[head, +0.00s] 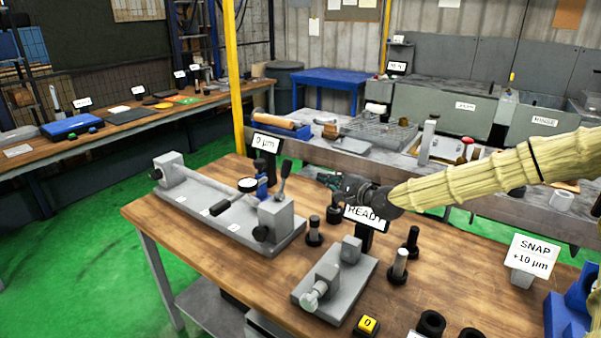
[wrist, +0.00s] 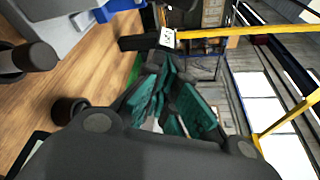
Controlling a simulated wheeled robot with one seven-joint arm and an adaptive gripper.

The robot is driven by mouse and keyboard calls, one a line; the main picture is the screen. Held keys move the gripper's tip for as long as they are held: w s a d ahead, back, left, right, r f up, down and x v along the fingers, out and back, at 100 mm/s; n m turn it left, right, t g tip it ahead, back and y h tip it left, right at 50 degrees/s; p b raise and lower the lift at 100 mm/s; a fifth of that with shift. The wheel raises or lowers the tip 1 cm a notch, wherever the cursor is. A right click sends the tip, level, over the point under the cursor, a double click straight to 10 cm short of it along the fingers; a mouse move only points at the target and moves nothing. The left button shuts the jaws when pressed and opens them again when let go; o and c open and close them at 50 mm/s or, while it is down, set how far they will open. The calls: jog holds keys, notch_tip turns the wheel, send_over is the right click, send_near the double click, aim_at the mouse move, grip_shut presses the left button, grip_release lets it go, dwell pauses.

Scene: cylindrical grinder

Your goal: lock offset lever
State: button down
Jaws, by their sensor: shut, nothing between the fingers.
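A grey bench fixture (head: 232,213) with a long bar and a round dial gauge (head: 247,185) stands on the wooden workbench. A dark lever with a black knob (head: 285,170) rises from its right-hand block, tilted slightly. A second lever with a black grip (head: 222,207) lies low across the front of the fixture. I cannot tell which is the offset lever. My gripper (head: 325,179) is to the right of the upright lever, above the bench and apart from it. Its teal-padded fingers (wrist: 168,100) are shut and empty in the wrist view.
A black "0 µm" display (head: 265,141) stands behind the fixture and a "READY" sign (head: 364,213) below my arm. A smaller grey fixture (head: 335,282), dark pins (head: 314,232) and a yellow button (head: 367,325) occupy the front. A yellow post (head: 234,75) rises behind the bench.

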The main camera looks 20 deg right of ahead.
aim_at(283, 178)
jog(key=w+a+p, duration=0.5)
jog(key=w+a, duration=0.1)
jog(key=w, duration=0.1)
jog(key=shift+a, duration=0.3)
dwell(0.8)
jog(key=shift+r, duration=0.1)
jog(key=shift+w+a, duration=0.1)
